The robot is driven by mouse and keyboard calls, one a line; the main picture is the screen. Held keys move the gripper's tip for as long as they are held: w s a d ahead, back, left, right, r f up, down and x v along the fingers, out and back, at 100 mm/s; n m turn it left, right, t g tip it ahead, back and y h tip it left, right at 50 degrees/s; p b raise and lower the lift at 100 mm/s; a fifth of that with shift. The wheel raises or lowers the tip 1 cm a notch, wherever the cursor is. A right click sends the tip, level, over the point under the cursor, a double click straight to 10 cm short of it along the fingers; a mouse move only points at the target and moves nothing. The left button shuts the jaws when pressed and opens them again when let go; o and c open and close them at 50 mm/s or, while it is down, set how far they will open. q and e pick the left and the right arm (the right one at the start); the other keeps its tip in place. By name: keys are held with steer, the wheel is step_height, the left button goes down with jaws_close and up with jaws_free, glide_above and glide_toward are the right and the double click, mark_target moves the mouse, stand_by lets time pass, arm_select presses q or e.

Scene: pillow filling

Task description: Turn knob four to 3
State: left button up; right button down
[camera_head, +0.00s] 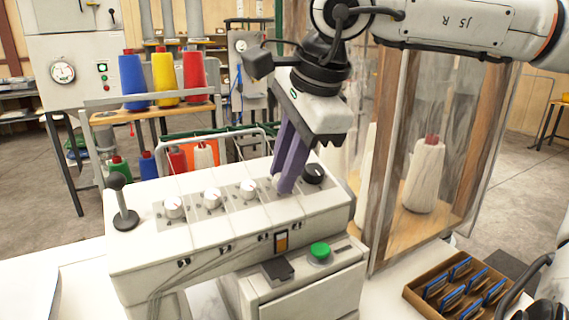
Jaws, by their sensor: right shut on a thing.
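A white control box (140,252) carries a row of white knobs on its sloped top: the first (173,206), second (212,197) and third (249,189) show plainly. The fourth white knob (276,180) is mostly hidden behind the purple fingers of my right gripper (282,184). My right gripper comes down from above and is shut on this fourth knob. The knob's pointer and scale are covered, so I cannot tell its setting. A black knob (314,173) sits just right of the fingers. My left gripper is not in view.
A black-balled lever (117,182) stands at the box's left end. A green button (320,251) is on the front. A clear-walled case with a yarn cone (425,175) stands close on the right. A brown tray (428,303) lies at lower right.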

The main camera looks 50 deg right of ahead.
steer(key=shift+n, duration=0.7)
steer(key=c, duration=1.6)
jaws_free()
steer(key=v, duration=1)
steer(key=shift+r, duration=0.25)
